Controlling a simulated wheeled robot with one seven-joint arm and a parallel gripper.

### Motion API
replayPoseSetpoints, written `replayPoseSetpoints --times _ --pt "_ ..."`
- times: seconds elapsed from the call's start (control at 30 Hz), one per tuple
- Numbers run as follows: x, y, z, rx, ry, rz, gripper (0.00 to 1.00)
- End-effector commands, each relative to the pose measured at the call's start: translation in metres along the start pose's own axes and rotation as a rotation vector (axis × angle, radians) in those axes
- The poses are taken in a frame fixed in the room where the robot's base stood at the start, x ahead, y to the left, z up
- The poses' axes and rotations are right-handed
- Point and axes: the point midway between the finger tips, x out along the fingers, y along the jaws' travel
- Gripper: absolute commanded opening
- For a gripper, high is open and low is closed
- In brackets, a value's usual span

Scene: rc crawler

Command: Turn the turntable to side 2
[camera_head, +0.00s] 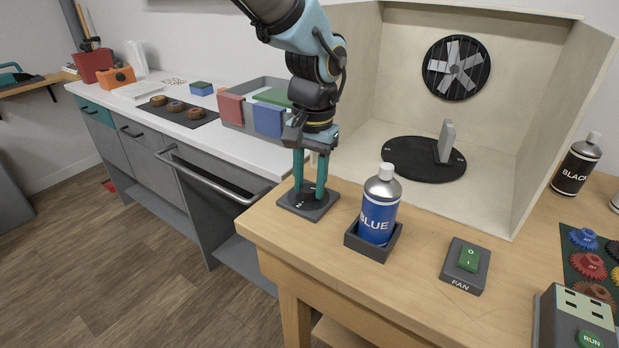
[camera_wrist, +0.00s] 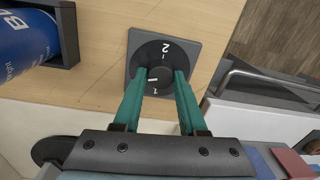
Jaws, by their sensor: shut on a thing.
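The black turntable (camera_head: 412,158) lies flat inside the pale booth, with a grey slab-like part (camera_head: 446,141) standing upright on its right side. A dark square control with a round dial (camera_head: 305,206) sits at the bench's front left corner. In the wrist view the dial's plate (camera_wrist: 197,48) shows a 2 at the top and a 1 lower down. A short white mark shows between my fingers, but I cannot tell which number it points to. My gripper (camera_head: 309,188) points down with its green fingers on both sides of the dial's knob (camera_wrist: 160,74), shut on it.
A blue spray can (camera_head: 379,213) stands in a dark holder (camera_head: 372,247) just right of the dial. A fan switch (camera_head: 467,262) lies farther right. A black can (camera_head: 576,167) stands beside the booth. A counter with a rail (camera_head: 215,180) is at left.

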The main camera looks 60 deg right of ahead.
Motion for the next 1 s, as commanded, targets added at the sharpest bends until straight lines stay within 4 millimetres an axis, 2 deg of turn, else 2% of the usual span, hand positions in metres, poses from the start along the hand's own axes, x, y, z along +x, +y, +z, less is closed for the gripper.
replayPoseSetpoints --times 1.0 --pt "-0.0031 -0.0006 0.0012 0.962 0.048 0.000 0.00"
